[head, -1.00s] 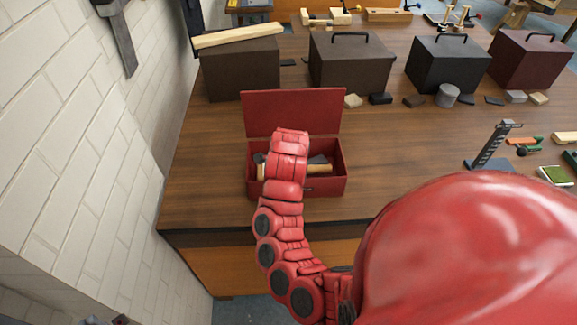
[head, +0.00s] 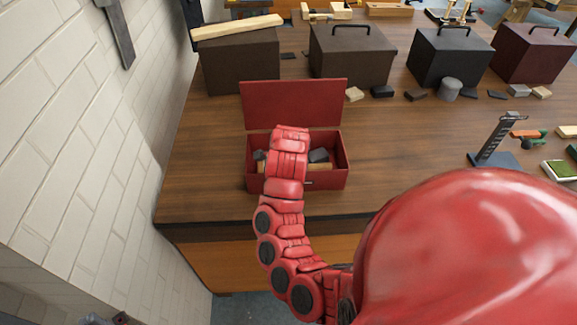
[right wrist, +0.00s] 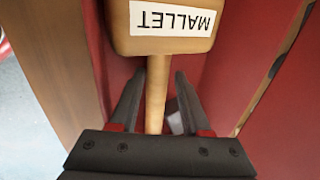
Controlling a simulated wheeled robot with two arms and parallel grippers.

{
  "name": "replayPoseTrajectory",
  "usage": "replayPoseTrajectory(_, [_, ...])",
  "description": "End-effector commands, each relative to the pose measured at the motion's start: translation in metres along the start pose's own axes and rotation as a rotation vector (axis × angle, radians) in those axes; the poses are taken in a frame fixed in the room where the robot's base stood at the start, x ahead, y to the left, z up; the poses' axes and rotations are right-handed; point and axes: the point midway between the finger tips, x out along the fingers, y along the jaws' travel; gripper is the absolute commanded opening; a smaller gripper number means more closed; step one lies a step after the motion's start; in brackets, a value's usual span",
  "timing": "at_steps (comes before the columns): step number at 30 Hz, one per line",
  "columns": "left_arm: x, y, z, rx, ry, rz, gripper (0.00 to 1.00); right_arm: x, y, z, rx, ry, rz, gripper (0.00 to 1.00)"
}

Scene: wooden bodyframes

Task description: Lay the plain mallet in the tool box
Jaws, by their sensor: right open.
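The red tool box (head: 327,181) stands on the bench with its lid (head: 292,103) raised. My right arm reaches over it and hides part of its inside; the right gripper itself is hidden in the head view. In the right wrist view, the light wooden mallet (right wrist: 195,45), labelled MALLET, lies between red walls. My right gripper (right wrist: 158,82) is open there, with one finger on each side of the mallet's handle. Dark and light wooden pieces show inside the box in the head view. A small part of my left gripper (head: 108,320) shows at the bottom left edge; its jaws are unclear.
Dark brown (head: 240,66), brown (head: 350,60), black (head: 446,62) and dark red (head: 525,55) boxes stand behind the tool box. Small blocks and a grey cylinder (head: 449,89) lie before them. A brick wall (head: 70,150) bounds the left.

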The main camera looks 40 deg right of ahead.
Motion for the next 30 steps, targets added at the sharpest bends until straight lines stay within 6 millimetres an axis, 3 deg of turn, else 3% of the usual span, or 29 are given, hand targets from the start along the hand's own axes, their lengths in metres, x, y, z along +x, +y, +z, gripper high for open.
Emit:
replayPoseTrajectory(7, [-0.002, 0.0, 0.0, 0.0, 0.0, 0.0, 0.0, 0.002, 0.004, 0.0, -0.001, 0.001, 0.011, 0.67])
replayPoseTrajectory(11, [-0.006, 0.0, 0.001, 0.0, 0.0, 0.0, 0.0, -0.007, 0.004, 0.001, -0.003, 0.003, 0.009, 0.67])
replayPoseTrajectory(14, [-0.012, 0.001, 0.002, 0.0, 0.0, 0.0, 0.0, -0.024, 0.003, 0.001, -0.001, 0.0, 0.004, 0.67])
replayPoseTrajectory(21, [0.013, -0.001, -0.002, 0.0, 0.0, 0.0, 0.0, -0.094, -0.001, 0.003, 0.001, -0.009, 0.005, 0.67])
replayPoseTrajectory(30, [0.019, -0.001, -0.003, 0.0, 0.0, 0.0, 0.0, -0.156, -0.001, 0.002, 0.0, -0.006, 0.0, 0.67])
